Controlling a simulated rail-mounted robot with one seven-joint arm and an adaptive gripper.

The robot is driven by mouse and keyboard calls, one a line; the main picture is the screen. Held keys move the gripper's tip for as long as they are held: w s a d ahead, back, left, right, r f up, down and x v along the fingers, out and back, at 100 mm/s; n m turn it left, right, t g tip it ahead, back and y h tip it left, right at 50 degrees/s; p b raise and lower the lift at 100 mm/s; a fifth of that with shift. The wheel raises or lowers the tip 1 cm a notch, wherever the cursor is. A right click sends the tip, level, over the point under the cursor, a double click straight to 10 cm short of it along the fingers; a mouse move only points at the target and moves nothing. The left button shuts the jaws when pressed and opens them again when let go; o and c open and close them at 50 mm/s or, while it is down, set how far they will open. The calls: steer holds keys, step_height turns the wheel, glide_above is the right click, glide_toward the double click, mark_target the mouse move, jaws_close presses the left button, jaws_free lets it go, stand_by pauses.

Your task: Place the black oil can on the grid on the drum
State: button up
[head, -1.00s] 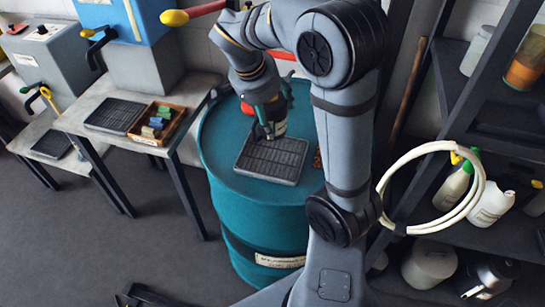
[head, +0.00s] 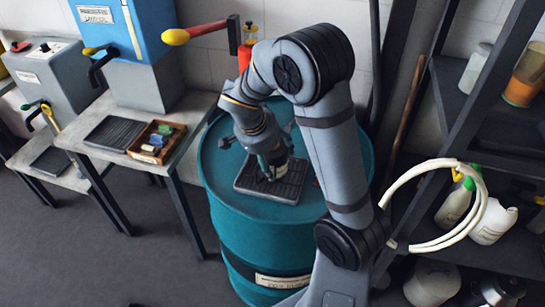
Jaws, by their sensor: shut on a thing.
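The teal drum (head: 255,240) stands in the middle of the head view. The black grid (head: 291,187) lies flat on the drum's lid. My gripper (head: 272,160) points down over the grid and is shut on the black oil can. Only a small part of the can (head: 279,171) shows, with a pale band; my gripper and wrist hide the rest. The can is at or just above the grid's surface; I cannot tell whether it touches.
On the left, a bench holds another dark grid (head: 115,132) and a wooden box (head: 156,141) of coloured blocks. A dark shelf with bottles and a pale hose loop (head: 392,190) stand right.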

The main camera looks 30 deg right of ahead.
steer(key=shift+f, duration=0.1)
steer(key=o, duration=1.5)
steer(key=shift+c, duration=0.2)
steer(key=v, duration=1.2)
